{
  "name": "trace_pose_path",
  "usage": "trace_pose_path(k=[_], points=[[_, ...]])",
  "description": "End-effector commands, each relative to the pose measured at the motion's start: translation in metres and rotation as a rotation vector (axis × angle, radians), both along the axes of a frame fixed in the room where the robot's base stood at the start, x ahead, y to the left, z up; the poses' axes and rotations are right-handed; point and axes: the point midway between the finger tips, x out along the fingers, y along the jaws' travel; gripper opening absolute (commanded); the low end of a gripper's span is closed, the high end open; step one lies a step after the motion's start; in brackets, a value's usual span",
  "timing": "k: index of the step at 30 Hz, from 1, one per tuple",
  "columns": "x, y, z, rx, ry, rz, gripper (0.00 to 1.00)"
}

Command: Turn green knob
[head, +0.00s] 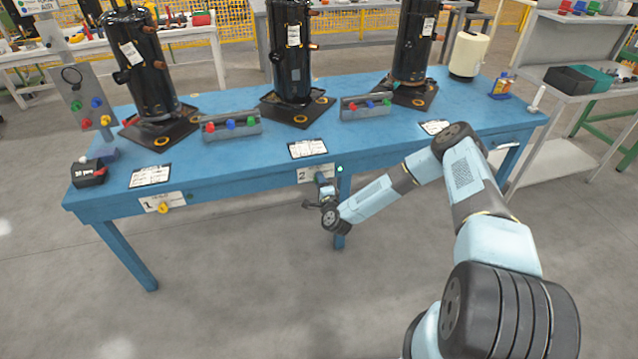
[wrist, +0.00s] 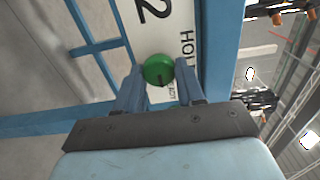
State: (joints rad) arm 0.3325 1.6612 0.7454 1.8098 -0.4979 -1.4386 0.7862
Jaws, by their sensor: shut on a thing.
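The green knob (wrist: 158,70) shows in the wrist view on a white label plate (wrist: 192,30) marked 2. My gripper (wrist: 160,78) has its two fingers on either side of the knob and is shut on it. A dark slot mark is visible on the knob's face. In the head view my gripper (head: 321,190) is at the front edge of the blue table (head: 240,178), at the plate marked 2 (head: 316,173). The knob is hidden there behind the gripper. A small green light (head: 340,168) glows just right of the plate.
A yellow knob (head: 163,208) sits on plate 1 at the left of the table front. Black compressors (head: 148,65) stand on the table, with racks of coloured knobs (head: 231,126) between them. The floor in front of the table is clear.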

Motion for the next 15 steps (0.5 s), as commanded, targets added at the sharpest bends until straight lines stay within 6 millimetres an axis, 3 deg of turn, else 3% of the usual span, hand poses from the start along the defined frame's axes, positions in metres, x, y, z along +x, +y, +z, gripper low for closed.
trace_pose_path(k=[3, 4, 11, 15], points=[[-0.0015, -0.0021, -0.0047, -0.005, 0.009, -0.002, 0.08], [-0.0015, -0.0021, -0.0047, -0.005, 0.009, -0.002, 0.39], [-0.001, -0.0012, -0.0031, -0.004, 0.005, -0.001, 0.61], [-0.0008, -0.0006, -0.002, -0.003, 0.003, 0.0, 0.62]])
